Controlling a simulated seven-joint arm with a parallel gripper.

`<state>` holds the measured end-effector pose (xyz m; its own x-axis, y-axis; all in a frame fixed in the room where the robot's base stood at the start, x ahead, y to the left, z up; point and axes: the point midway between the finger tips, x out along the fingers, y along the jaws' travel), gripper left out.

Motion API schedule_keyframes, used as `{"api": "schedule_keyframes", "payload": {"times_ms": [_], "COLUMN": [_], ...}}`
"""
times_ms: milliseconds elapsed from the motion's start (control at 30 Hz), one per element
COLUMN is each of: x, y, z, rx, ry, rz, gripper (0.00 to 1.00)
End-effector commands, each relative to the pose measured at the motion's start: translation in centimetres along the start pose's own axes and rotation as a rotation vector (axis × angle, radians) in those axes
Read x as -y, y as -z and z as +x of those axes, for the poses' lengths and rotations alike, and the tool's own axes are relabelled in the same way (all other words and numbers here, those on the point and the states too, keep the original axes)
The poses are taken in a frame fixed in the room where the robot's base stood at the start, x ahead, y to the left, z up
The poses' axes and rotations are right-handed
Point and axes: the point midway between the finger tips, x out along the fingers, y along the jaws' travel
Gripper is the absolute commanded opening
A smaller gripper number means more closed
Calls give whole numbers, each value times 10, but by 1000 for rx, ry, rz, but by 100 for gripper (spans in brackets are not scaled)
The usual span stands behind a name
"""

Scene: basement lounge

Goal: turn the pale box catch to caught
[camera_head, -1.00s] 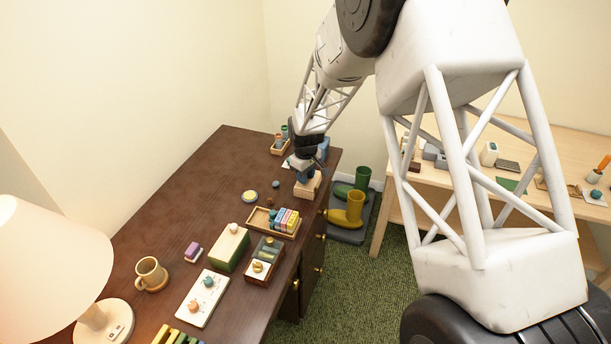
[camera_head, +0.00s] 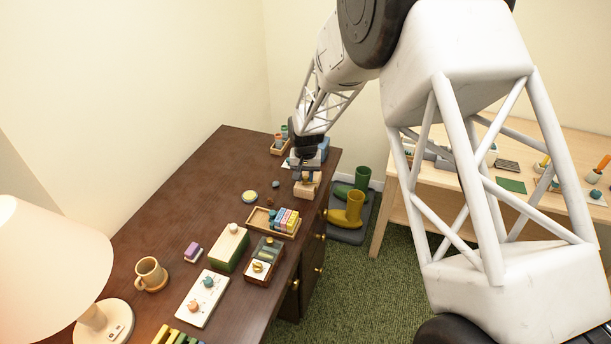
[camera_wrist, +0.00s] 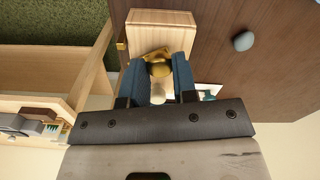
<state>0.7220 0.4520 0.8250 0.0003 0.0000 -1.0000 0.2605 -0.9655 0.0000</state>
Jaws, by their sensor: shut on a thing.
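The pale wooden box (camera_head: 307,189) stands at the far right edge of the dark desk. In the wrist view the box (camera_wrist: 162,22) is at the top centre, with a brass catch (camera_wrist: 158,69) on it. My gripper (camera_head: 307,174) is over the box; in the wrist view its two blue fingers (camera_wrist: 157,80) are on either side of the catch and shut on it. The fingers cover the catch's sides, and I cannot tell which way it is set.
On the dark desk (camera_head: 180,190), a wooden tray of coloured blocks (camera_head: 258,221) and a green box with a pale lid (camera_head: 230,247) stand nearer. Boots (camera_head: 352,211) are on a floor mat to the right. A pale table (camera_head: 380,215) stands beyond them.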

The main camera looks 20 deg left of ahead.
Motion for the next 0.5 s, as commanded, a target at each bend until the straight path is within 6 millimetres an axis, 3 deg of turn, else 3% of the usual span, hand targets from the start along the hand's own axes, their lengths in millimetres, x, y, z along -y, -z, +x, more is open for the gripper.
{"api": "schedule_keyframes", "payload": {"times_ms": [500], "x": [0], "y": [0], "z": [0], "rx": [0], "ry": [0], "rz": [419], "gripper": [3]}}
